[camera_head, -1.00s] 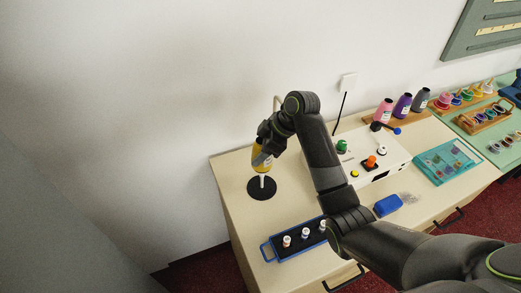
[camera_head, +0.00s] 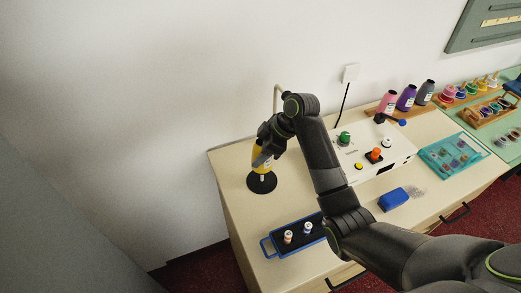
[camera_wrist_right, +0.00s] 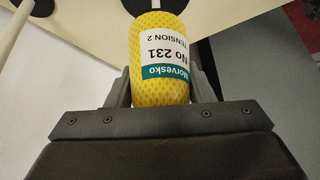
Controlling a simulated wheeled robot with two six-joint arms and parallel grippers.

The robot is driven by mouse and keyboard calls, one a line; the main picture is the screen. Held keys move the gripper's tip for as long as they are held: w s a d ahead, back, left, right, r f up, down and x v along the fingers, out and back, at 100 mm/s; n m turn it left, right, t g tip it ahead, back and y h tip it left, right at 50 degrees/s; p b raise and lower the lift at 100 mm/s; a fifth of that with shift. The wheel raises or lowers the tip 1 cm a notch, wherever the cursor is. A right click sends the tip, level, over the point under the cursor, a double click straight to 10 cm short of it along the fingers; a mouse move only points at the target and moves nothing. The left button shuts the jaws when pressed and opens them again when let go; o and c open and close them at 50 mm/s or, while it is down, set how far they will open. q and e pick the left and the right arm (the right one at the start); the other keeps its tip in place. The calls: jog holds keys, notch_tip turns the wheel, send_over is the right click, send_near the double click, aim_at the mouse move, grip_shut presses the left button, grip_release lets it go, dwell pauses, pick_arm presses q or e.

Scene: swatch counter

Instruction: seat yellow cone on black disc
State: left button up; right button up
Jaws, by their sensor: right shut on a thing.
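The yellow cone (camera_head: 258,163) is held by my right gripper (camera_head: 262,157) above the black disc (camera_head: 262,187). In the right wrist view the yellow cone (camera_wrist_right: 160,72) sits between the two fingers, with its white and teal label facing the camera. A short piece of the pale pin (camera_head: 262,178) shows between the cone and the disc. In the wrist view a dark patch of the disc (camera_wrist_right: 190,6) lies beyond the cone. Whether the pin is inside the cone is hidden. My left gripper is not in view.
A thin beige post (camera_head: 277,97) stands just behind my right gripper. A blue tray (camera_head: 268,249) with small spools is in front. A white box (camera_head: 352,143) with coloured knobs, a blue block (camera_head: 393,199) and a teal case (camera_head: 440,152) are to the right.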

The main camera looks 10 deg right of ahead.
jog(key=shift+f+b, duration=1.5)
jog(key=shift+f, duration=1.6)
jog(key=o, duration=1.1)
jog(key=v, duration=1.7)
jog(key=shift+r, duration=0.2)
jog(key=shift+d+f, duration=0.1)
jog(key=shift+d, duration=0.05)
